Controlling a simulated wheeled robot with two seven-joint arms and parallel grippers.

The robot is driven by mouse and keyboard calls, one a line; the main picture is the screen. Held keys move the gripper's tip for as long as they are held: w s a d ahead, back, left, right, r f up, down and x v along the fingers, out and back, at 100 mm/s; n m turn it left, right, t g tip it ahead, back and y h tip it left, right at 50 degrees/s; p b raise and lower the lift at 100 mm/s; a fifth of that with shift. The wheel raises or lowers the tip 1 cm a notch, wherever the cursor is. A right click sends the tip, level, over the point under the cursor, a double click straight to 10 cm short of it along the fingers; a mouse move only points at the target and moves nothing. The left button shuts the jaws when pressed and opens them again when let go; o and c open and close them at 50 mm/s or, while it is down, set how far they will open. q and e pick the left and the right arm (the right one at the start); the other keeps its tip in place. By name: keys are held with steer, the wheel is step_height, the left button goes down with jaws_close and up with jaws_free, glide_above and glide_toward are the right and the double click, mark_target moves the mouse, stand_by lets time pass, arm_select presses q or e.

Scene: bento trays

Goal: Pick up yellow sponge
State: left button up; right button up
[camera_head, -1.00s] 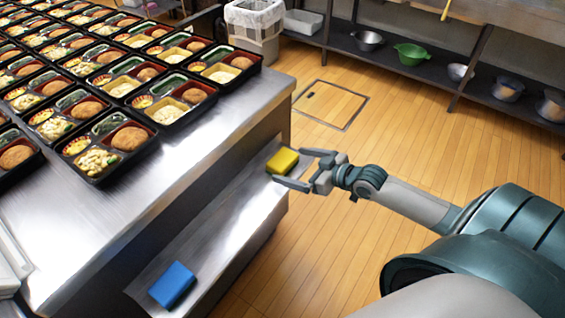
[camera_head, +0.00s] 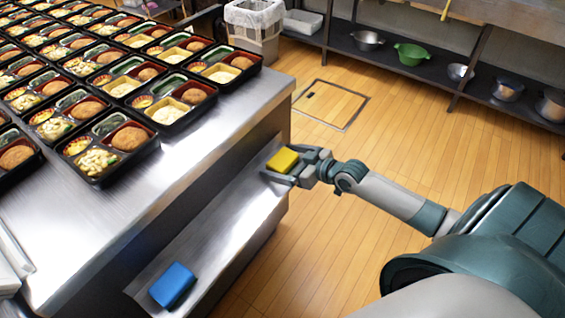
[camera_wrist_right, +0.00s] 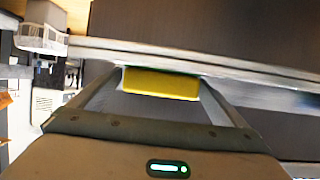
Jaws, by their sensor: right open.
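The yellow sponge (camera_head: 283,160) lies on the far end of the lower metal shelf (camera_head: 225,225). My right gripper (camera_head: 281,167) reaches in from the right, with its fingers on either side of the sponge. In the right wrist view the sponge (camera_wrist_right: 161,84) sits between the two fingers near their tips, and the right gripper (camera_wrist_right: 160,88) is open around it. Whether the fingers touch the sponge cannot be told. My left gripper is not in view.
A blue sponge (camera_head: 173,286) lies at the near end of the same shelf. The steel counter (camera_head: 215,128) above holds many black bento trays (camera_head: 108,178). A waste bin (camera_head: 254,30) stands at the back. The wooden floor right of the shelf is clear apart from my arm.

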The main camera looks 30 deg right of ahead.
mark_target(283, 158)
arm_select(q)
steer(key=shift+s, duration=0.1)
arm_select(e)
steer(key=shift+c, duration=0.3)
steer(key=c, duration=1.1)
steer(key=shift+o, duration=0.2)
steer(key=shift+r, duration=0.4)
step_height(283, 158, up, 3)
steer(key=shift+r, duration=0.15)
arm_select(q)
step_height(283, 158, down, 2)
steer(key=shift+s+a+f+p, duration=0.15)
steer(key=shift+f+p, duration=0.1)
steer(key=shift+p, duration=0.3)
arm_select(e)
steer(key=s+d+r, duration=0.1)
steer(key=s+r, duration=0.6)
steer(key=s, duration=0.4)
steer(key=shift+s+d, duration=0.15)
steer(key=shift+s, duration=0.15)
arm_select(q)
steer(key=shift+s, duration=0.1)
